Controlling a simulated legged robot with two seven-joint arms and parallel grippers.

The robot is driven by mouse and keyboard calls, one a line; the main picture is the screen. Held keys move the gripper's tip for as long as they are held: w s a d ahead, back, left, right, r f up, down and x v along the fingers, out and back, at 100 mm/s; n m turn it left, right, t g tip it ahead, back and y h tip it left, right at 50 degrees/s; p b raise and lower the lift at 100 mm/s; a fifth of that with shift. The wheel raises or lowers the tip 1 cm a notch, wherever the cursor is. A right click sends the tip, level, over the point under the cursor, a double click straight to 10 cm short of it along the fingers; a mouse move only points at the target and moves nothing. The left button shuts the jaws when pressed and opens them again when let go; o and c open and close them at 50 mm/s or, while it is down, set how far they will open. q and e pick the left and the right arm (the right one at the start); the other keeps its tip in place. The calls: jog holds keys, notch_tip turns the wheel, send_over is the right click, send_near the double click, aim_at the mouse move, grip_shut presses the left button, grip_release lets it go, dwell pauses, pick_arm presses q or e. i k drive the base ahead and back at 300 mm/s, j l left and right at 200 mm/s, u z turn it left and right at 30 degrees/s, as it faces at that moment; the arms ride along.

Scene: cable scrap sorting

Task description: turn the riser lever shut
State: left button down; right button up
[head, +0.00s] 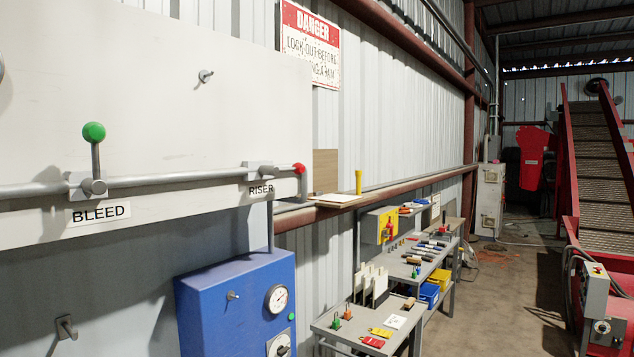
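The riser lever (286,169) has a red knob (299,169) and points right from its valve (257,169), roughly in line with the grey pipe. The RISER label (261,189) is just below that valve. Neither of my grippers is in view, and nothing is seen touching either lever.
The grey pipe (190,181) runs along the white panel (180,80). Below is a blue cabinet (220,310) with a gauge (277,299). Grey benches (350,345) with tags and tools stand to the right. A red-framed conveyor (565,170) is at far right; open floor lies between.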

aim_at(299, 168)
jog(key=i+l, duration=0.15)
jog(key=i, duration=0.3)
jog(key=i+l, duration=0.1)
jog(key=i, duration=0.35)
